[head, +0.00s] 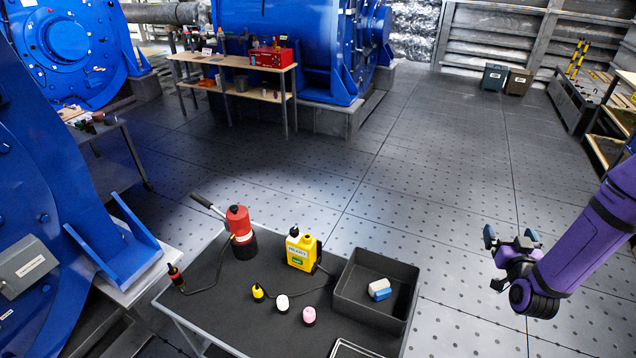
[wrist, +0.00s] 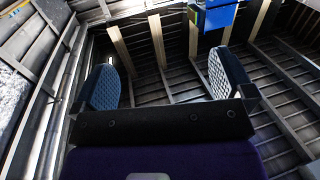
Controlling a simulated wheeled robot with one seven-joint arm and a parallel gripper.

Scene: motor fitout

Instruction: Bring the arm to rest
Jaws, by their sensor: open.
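My purple arm reaches in from the right edge of the head view. My gripper (head: 511,238) is at its end, held in the air to the right of the cart and its dark tray. Its two blue-padded fingers stand apart with nothing between them. In the wrist view my gripper (wrist: 163,85) is also open and empty, and it faces the ribbed wall and roof structure.
A grey cart (head: 215,272) holds a red pump (head: 241,226), a yellow bottle (head: 301,251), small capped items and a dark tray (head: 350,302) with a blue-white block (head: 379,290). Blue machines (head: 285,45) and a bench (head: 235,62) stand behind.

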